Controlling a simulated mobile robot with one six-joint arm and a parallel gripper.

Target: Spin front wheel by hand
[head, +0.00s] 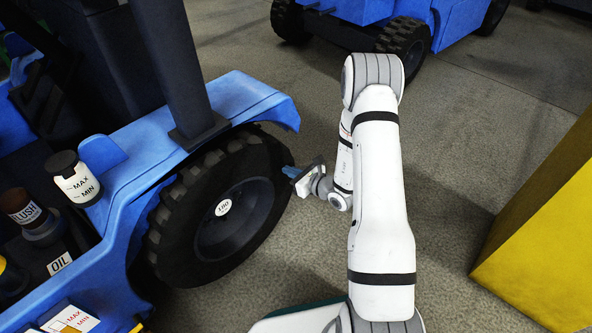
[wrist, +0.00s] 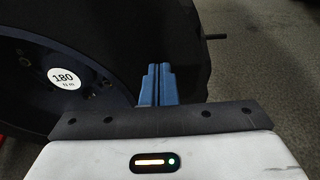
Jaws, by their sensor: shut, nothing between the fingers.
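The front wheel (head: 226,205) is a black knobbly tyre around a dark hub with a round white label, under the blue fender of a vehicle. In the wrist view the wheel (wrist: 115,45) fills the upper left, and its label reads 180. My gripper (head: 285,171) is at the right side of the tyre, with its blue fingers pointing at the tread. In the wrist view the fingers (wrist: 158,72) are shut together with nothing between them, in front of the dark tyre. I cannot tell whether the fingertips touch the rubber.
The blue fender (head: 235,105) curves over the wheel's top. Open containers and a white bottle (head: 76,181) sit in the vehicle's bay at left. A yellow block (head: 545,240) stands at right. Another blue vehicle (head: 390,20) is at the back. Grey floor (head: 460,150) is free between them.

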